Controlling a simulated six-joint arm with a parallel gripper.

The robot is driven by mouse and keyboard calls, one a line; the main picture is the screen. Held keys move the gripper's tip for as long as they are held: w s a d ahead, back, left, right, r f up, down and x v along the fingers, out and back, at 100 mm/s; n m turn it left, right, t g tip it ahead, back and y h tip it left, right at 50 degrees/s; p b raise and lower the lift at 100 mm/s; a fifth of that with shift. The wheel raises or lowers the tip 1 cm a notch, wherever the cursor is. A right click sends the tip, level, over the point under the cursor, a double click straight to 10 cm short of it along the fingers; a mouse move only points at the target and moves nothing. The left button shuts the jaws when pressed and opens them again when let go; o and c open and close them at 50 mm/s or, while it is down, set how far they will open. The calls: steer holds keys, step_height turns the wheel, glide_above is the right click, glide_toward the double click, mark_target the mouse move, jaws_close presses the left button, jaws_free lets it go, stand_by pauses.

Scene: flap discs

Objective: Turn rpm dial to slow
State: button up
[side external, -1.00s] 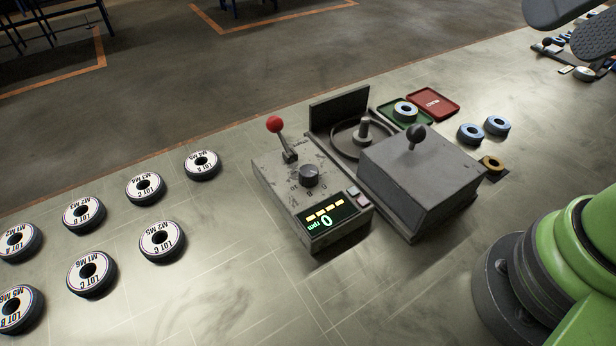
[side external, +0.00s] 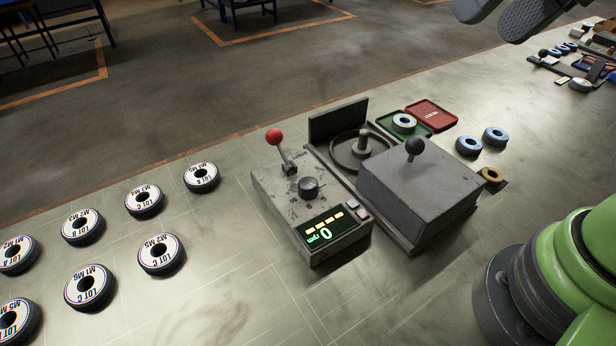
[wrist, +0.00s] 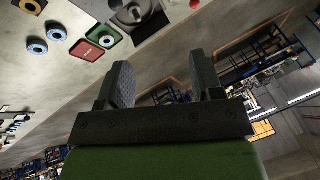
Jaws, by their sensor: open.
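The rpm dial (side external: 308,188) is a dark round knob on top of the grey control box (side external: 279,208). The box's display (side external: 330,228) reads 0 rpm under a row of yellow bars. A lever with a red ball (side external: 274,136) stands at the box's far end. My gripper (wrist: 159,82) is open and empty in the wrist view, its two dark fingers apart. In the side view my gripper's finger pads (side external: 503,16) show at the top right edge, high and well away from the dial. The dial does not show in the wrist view.
A grey machine housing (side external: 420,190) with a black-knobbed lever (side external: 415,147) stands right of the control box. Behind it are a green tray (side external: 385,124) with a disc and a red tray (side external: 432,113). Several lot-labelled discs (side external: 159,253) lie left, with bare bench between.

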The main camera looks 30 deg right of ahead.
steer(key=w+a+f+g, duration=0.2)
steer(key=w+a, duration=0.1)
steer(key=w, duration=0.2)
steer(key=g+h, duration=0.2)
steer(key=g, duration=0.1)
glide_toward(308, 183)
steer(key=shift+n, duration=0.4)
step_height(308, 183, down, 9)
steer(key=shift+w+f, duration=0.1)
steer(key=shift+f, duration=0.1)
steer(key=shift+c, duration=0.4)
steer(key=c, duration=0.8)
steer(key=shift+c, duration=0.2)
